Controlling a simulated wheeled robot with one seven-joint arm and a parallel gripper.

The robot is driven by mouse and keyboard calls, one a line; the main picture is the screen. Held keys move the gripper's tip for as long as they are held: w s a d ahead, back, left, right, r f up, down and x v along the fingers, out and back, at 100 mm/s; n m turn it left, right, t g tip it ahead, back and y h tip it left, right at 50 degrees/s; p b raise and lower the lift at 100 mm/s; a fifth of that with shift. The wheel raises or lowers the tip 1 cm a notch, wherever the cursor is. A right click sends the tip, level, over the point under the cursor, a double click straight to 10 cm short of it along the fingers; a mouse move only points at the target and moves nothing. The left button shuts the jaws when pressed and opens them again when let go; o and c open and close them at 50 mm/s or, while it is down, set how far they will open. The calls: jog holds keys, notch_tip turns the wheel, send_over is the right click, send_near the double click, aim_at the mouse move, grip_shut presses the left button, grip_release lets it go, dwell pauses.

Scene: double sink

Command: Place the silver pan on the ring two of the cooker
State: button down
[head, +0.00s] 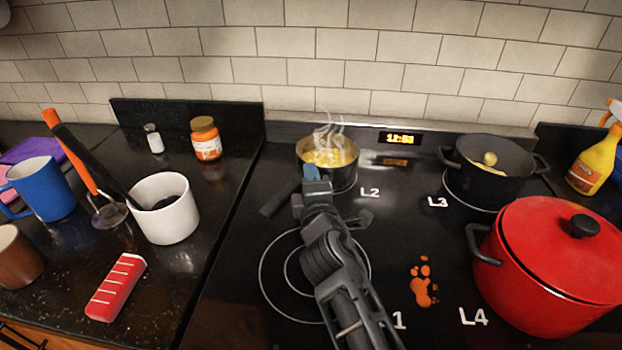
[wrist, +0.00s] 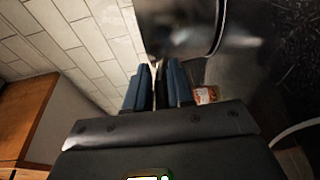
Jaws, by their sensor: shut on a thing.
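The silver pan (head: 345,179) stands upright at the back left of the black cooker (head: 395,235), beside the label L2 (head: 370,192). It holds yellow food, and steam rises from it. A dark handle (head: 279,198) points to the front left. My gripper (head: 311,176) is at the pan's near left edge and is shut on the pan. In the wrist view my blue-padded fingers (wrist: 158,88) are close together just below the pan's shiny metal side (wrist: 182,28).
My arm covers part of the front-left ring (head: 264,272). A black pot (head: 495,178) stands at L3 and a red lidded pot (head: 550,265) at L4. A jar (head: 206,140) and white mug (head: 165,210) stand on the left counter.

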jog(key=c, duration=1.4)
grip_release()
jog(key=o, duration=0.4)
jog(key=v, duration=1.2)
